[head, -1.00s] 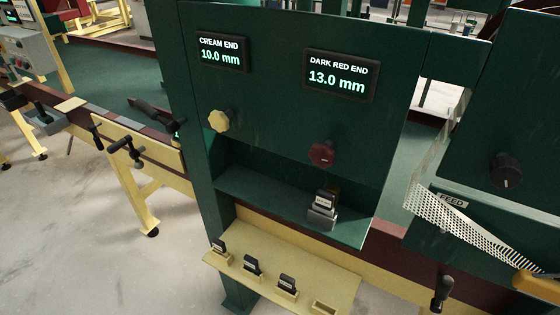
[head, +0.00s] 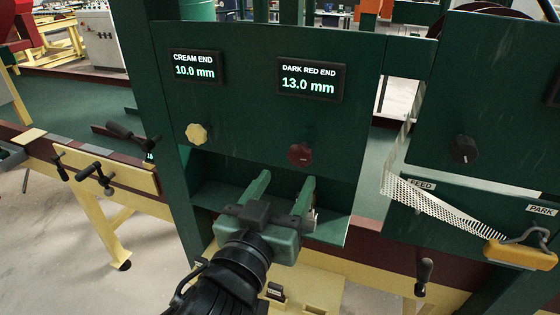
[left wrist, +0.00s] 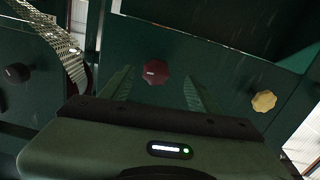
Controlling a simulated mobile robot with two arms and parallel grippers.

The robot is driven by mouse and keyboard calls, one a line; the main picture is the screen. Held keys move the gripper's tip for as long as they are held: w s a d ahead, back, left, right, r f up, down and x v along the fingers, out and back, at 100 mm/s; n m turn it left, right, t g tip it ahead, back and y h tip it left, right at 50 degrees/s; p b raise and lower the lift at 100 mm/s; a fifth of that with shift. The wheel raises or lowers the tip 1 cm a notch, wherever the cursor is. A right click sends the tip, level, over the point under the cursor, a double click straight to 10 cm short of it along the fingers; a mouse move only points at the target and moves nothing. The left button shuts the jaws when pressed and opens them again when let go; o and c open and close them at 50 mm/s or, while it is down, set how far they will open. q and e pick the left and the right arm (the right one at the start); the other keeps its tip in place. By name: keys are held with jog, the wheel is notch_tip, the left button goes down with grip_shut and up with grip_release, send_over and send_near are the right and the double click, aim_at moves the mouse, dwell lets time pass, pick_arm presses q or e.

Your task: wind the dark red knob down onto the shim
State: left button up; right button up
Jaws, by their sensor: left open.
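The dark red knob (head: 300,155) sits on the green panel below the display reading DARK RED END 13.0 mm (head: 311,82). In the left wrist view the dark red knob (left wrist: 155,72) shows beyond and between my fingers. My left gripper (head: 287,180) is open and empty, its two green fingers pointing up at the panel just below the knob, apart from it. It also shows in the left wrist view (left wrist: 160,88). The shim in the recess is mostly hidden behind my gripper. My right gripper is not in view.
A cream knob (head: 196,133) is left of the dark red one, under a CREAM END 10.0 mm display (head: 195,67). A perforated guard (head: 430,205) and a black knob (head: 463,150) are at right. A cream shelf (head: 325,290) lies below, partly hidden.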

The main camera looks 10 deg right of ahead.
aim_at(299, 162)
pick_arm(q)
jog(key=p+x, duration=0.1)
jog(key=x, duration=0.3)
jog(key=p+x, duration=0.1)
jog(key=x, duration=0.2)
jog(key=shift+w+d+r, duration=0.25)
jog(key=shift+d, duration=0.15)
